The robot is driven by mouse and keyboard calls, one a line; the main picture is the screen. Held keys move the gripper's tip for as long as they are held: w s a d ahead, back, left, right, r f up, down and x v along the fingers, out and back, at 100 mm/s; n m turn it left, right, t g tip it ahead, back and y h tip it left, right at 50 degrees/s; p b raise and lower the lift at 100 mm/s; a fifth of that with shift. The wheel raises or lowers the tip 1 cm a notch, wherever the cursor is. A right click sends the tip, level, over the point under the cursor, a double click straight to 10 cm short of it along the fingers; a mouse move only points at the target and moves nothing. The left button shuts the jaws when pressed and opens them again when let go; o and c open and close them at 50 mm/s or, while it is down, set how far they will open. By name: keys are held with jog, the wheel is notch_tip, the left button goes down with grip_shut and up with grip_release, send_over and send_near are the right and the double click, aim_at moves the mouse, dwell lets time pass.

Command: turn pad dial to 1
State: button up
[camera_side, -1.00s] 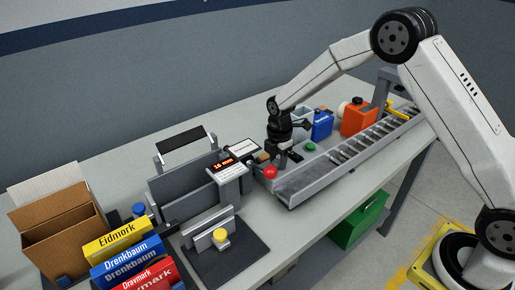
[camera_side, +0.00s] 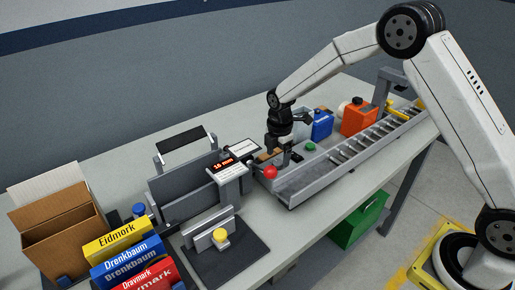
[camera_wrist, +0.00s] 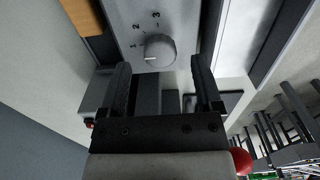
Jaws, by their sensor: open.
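The pad dial (camera_wrist: 159,51) is a round light-grey knob on a grey panel in the wrist view, with the marks 1, 2 and 3 printed along its upper-left side. A pale pointer line on the knob points left, just below the 1. My gripper (camera_wrist: 160,75) is open, its two dark fingers to the left and right of the dial, apart from it, with their tips just below it in the picture. In the side view my gripper (camera_side: 279,150) hangs over the near end of the conveyor unit and hides the dial.
A red button (camera_side: 270,172) and a green button (camera_side: 310,146) sit close to my gripper. A display reading 16 mm (camera_side: 223,163) stands to the left. Blue (camera_side: 321,124) and orange (camera_side: 359,117) canisters stand behind the roller conveyor (camera_side: 365,140).

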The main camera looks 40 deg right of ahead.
aim_at(281, 164)
jog(key=shift+r, duration=2.95)
jog(key=shift+s+r+m, duration=0.2)
jog(key=shift+s+m, duration=0.4)
jog(key=shift+s, duration=0.05)
jog(key=s+m+t, duration=0.2)
jog(key=s+m, duration=1.5)
jog(key=s, duration=0.4)
jog(key=shift+d+r+t, duration=0.15)
jog(key=shift+d+t, duration=0.15)
jog(key=shift+d, duration=0.1)
